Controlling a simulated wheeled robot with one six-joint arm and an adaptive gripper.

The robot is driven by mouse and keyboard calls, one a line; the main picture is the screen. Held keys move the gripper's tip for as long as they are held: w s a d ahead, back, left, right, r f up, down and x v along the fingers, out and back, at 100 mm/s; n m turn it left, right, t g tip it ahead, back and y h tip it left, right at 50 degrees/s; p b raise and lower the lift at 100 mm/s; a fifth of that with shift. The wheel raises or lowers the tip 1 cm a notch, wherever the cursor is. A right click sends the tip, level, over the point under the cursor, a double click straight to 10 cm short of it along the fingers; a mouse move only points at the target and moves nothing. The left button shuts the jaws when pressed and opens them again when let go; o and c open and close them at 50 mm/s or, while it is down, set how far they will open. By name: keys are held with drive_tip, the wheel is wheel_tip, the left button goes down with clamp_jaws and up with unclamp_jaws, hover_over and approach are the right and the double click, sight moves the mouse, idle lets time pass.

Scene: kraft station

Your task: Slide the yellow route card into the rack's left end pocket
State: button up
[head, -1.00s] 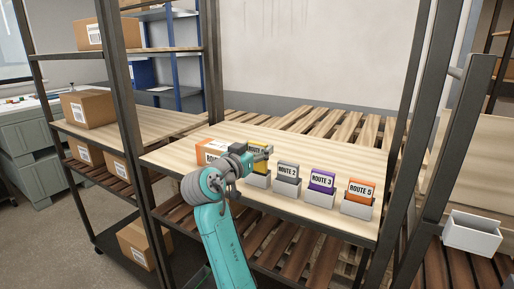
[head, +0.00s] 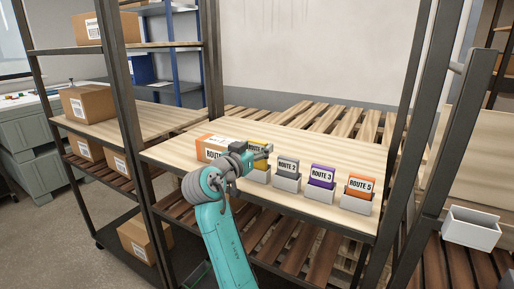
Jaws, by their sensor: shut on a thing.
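The yellow route card (head: 260,165) is in the head view at the left end of the row of cards. My gripper (head: 263,155) is shut on it and covers part of its face. The white left end pocket (head: 258,176) is directly below the card. The card's lower edge is at or inside the pocket's mouth; I cannot tell how deep. To the right, separate white pockets hold a grey Route 2 card (head: 287,166), a purple Route 3 card (head: 321,176) and an orange Route 5 card (head: 361,187).
An orange-and-white box (head: 211,148) with a route label stands close left of my gripper. Dark shelf posts (head: 127,110) rise on both sides. The wooden shelf top (head: 300,146) behind the cards is clear. An empty white bin (head: 471,229) is at the right.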

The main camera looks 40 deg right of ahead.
drive_tip(key=shift+f, duration=0.85)
drive_tip(key=o, duration=1.1)
